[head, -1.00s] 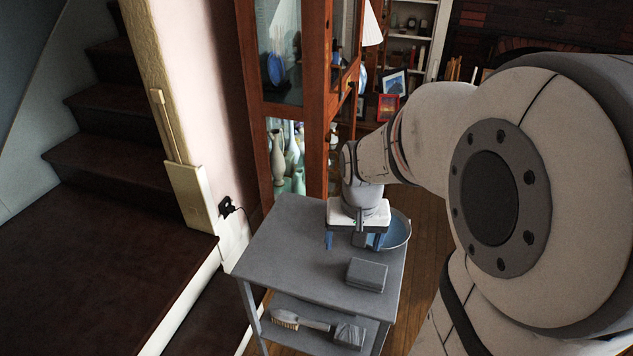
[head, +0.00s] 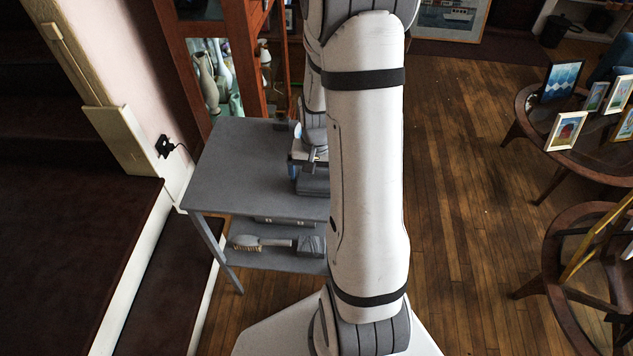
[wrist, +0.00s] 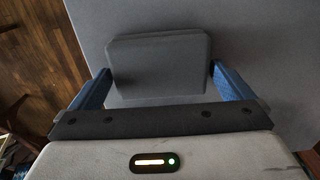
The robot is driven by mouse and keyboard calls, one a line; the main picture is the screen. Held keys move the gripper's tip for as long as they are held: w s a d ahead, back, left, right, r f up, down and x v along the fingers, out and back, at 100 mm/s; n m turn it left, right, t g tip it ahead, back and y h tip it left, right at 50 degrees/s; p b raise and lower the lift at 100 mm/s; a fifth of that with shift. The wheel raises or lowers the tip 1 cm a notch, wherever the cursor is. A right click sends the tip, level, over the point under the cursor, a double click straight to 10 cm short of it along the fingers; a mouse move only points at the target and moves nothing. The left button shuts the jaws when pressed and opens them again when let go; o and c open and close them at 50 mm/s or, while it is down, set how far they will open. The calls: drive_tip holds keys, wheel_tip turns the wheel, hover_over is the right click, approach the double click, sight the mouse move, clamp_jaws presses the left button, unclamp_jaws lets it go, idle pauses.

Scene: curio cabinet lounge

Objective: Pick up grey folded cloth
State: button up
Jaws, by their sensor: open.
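The grey folded cloth (wrist: 160,62) is a flat, rounded block lying on the grey table top (wrist: 255,60). In the wrist view it sits between the two blue fingers of my gripper (wrist: 160,76), which is open. The fingertips reach along its left and right sides, with a thin gap visible at each side. I cannot tell how high the fingers are above the table. In the head view my gripper (head: 307,165) is over the right part of the table, and the cloth (head: 315,186) shows just below it, partly hidden by my arm.
The table's lower shelf (head: 270,260) holds a brush (head: 262,243) and a grey item (head: 310,246). A wooden glass cabinet (head: 185,65) stands behind, stairs are at left. Round tables with picture frames (head: 567,130) are at right. The wood floor (head: 455,170) between is clear.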

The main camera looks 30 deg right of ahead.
sight(316, 177)
drive_tip(key=shift+f, duration=0.6)
drive_tip(key=c, duration=0.8)
wheel_tip(316, 177, up, 10)
drive_tip(key=shift+p, duration=0.5)
drive_tip(key=shift+a, duration=0.1)
drive_tip(key=w+a+f+n+p, duration=0.1)
drive_tip(key=w+a+f+n, duration=0.1)
drive_tip(key=w+a, duration=0.1)
drive_tip(key=w+a+f+n+p, duration=0.2)
drive_tip(key=w+a+f, duration=0.1)
drive_tip(key=a, duration=0.2)
drive_tip(key=w+a+f+n+p, duration=0.1)
drive_tip(key=w+a+f+n, duration=0.1)
drive_tip(key=w+a+f, duration=0.1)
drive_tip(key=shift+a+n+p, duration=0.35)
drive_tip(key=shift+a+n, duration=0.05)
drive_tip(key=shift+a, duration=0.3)
